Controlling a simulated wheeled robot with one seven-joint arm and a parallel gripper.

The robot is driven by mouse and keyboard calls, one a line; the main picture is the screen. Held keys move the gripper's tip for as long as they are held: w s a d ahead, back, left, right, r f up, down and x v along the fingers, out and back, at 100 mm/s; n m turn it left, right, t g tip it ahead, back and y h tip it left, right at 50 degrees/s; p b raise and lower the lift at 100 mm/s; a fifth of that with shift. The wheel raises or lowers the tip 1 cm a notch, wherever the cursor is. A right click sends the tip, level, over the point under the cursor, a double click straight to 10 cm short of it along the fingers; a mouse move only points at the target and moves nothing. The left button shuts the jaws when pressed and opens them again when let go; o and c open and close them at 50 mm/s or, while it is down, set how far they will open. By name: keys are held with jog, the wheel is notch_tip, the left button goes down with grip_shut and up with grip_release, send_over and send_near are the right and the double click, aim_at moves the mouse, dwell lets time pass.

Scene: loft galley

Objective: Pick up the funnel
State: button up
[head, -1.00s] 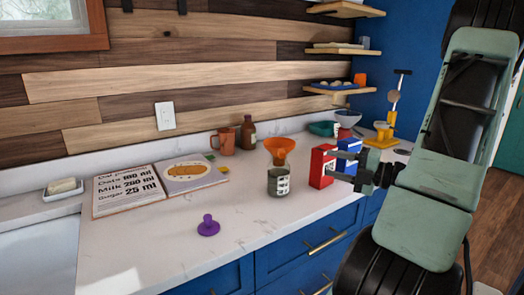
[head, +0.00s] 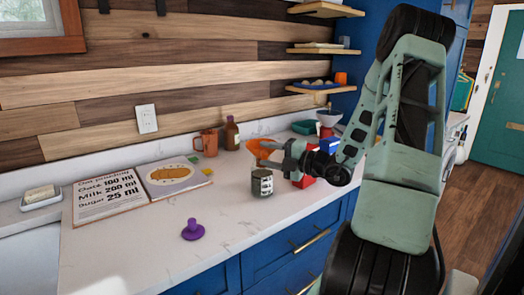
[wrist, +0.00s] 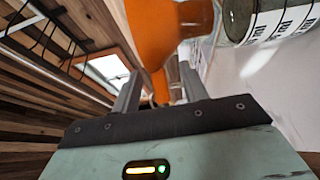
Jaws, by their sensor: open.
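The orange funnel (head: 257,148) stands on the white counter behind the dark labelled jar (head: 262,182), partly hidden by my gripper (head: 277,151). In the wrist view, the funnel (wrist: 165,30) is large just beyond my gripper (wrist: 158,86). Its narrower orange part shows between the two fingers. The fingers are apart, and the gripper is open. I cannot tell whether either finger touches the funnel. The jar (wrist: 262,18) also shows at the upper right of the wrist view.
A brown mug (head: 208,143) and bottle (head: 231,133) stand behind, near the wall. Red (head: 303,178) and blue (head: 330,144) boxes are right of the funnel. A purple knobbed object (head: 192,231) and an open recipe book (head: 110,198) lie left. The front counter is mostly clear.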

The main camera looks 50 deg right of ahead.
aim_at(253, 146)
jog(key=shift+x, duration=1.25)
grip_shut()
